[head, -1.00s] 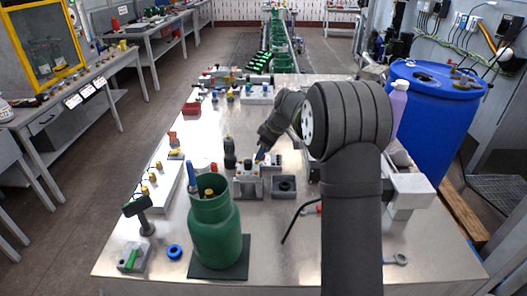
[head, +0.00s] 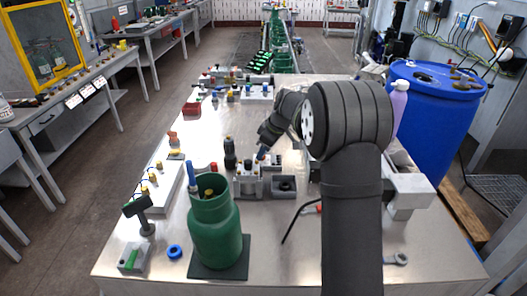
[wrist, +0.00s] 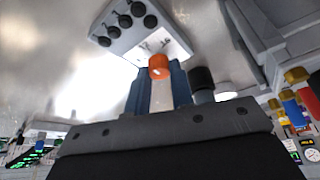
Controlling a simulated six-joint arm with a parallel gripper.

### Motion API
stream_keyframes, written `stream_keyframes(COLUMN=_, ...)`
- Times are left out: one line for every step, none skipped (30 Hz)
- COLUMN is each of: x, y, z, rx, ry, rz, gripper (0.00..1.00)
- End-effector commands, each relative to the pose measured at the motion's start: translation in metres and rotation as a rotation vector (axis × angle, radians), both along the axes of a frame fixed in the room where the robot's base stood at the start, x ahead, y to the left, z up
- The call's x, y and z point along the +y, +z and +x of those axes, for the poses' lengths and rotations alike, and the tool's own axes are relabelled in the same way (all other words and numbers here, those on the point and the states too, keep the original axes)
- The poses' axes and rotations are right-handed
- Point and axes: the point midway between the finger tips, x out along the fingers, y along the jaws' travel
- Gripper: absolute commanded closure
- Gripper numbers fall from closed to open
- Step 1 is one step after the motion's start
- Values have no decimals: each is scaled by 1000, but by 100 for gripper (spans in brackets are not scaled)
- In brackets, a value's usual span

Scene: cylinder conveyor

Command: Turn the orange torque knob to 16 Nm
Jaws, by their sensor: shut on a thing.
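The orange torque knob (wrist: 160,66) shows in the wrist view as an orange cap on a pale shaft. It sits between the two blue fingers of my gripper (wrist: 160,84), which is shut on it. The knob is too small and too hidden there to make out, and I cannot read any torque scale or pointer.
A black-topped post (head: 230,153) stands just left of the station, and a grey socket block (head: 283,187) is to its right. A green cylinder (head: 215,235) stands on a dark mat at the front. A grey box with black knobs (wrist: 135,25) shows in the wrist view.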

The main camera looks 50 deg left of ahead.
Motion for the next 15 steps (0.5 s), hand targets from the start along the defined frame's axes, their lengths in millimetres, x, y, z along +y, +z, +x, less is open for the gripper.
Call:
stream_keyframes(x=0, y=0, z=0, rx=0, ry=-7, rz=-1, gripper=100)
stream_keyframes(x=0, y=0, z=0, rx=0, ry=-14, rz=-1, gripper=100)
stream_keyframes(x=0, y=0, z=0, rx=-1, ry=-25, rz=-1, gripper=100)
stream_keyframes(x=0, y=0, z=0, rx=-1, ry=-36, rz=-1, gripper=100)
stream_keyframes(x=0, y=0, z=0, rx=-1, ry=-47, rz=-2, gripper=100)
stream_keyframes(x=0, y=0, z=-1, rx=0, ry=-65, rz=-2, gripper=100)
stream_keyframes(x=0, y=0, z=-1, rx=0, ry=-80, rz=-2, gripper=100)
stream_keyframes(x=-1, y=0, z=-1, rx=0, ry=-99, rz=-2, gripper=100)
stream_keyframes(x=-1, y=0, z=-1, rx=0, ry=-127, rz=-2, gripper=100)
stream_keyframes(x=-1, y=0, z=-2, rx=0, ry=-150, rz=-2, gripper=100)
stream_keyframes(x=-1, y=0, z=-1, rx=-1, ry=-173, rz=-2, gripper=100)
stream_keyframes(x=-1, y=0, z=-2, rx=-1, ry=-208, rz=-2, gripper=100)
stream_keyframes(x=-1, y=0, z=-2, rx=0, ry=-235, rz=-2, gripper=100)
stream_keyframes(x=-1, y=0, z=-3, rx=0, ry=-262, rz=-2, gripper=100)
stream_keyframes(x=-1, y=0, z=-3, rx=0, ry=-300, rz=-3, gripper=100)
